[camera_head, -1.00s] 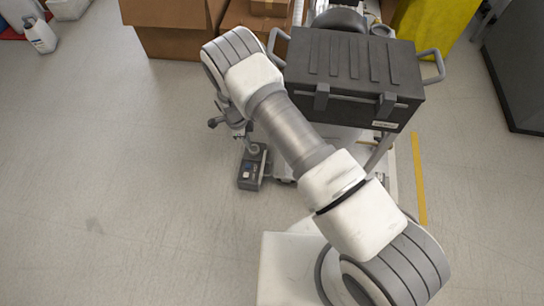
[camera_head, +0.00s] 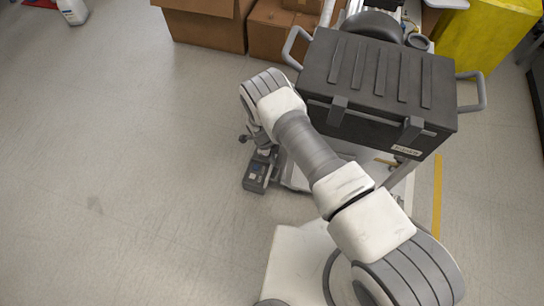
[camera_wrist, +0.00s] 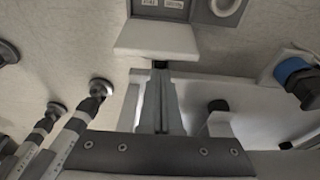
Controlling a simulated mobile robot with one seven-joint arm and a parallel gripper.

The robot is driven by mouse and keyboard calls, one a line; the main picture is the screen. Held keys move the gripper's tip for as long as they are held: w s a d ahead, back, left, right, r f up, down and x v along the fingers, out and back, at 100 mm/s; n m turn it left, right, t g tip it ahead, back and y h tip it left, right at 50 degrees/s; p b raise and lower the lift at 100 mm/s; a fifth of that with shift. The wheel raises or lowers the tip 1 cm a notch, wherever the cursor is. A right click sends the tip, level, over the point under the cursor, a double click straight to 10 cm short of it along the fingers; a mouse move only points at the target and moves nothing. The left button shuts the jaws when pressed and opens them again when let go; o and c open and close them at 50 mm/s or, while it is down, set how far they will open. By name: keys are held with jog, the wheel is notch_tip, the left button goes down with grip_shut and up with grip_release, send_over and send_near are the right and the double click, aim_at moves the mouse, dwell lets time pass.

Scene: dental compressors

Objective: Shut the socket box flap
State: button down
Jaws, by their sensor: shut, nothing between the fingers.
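In the wrist view, a grey box (camera_wrist: 165,8) with a small label on its face is cut off by the top edge. A pale flat flap (camera_wrist: 155,38) juts out below it and looks open. My gripper (camera_wrist: 160,66) is shut and empty, its fingers pointing up the picture to just below the flap's near edge. I cannot tell whether they touch it. In the head view my arm hides the gripper, and I cannot make out the flap there.
A large black case (camera_head: 378,85) with side handles stands right of my arm. Cardboard boxes (camera_head: 205,25) and a yellow bin (camera_head: 487,40) stand behind.

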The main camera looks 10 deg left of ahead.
jog(key=b+x, duration=0.1)
jog(key=x, duration=0.4)
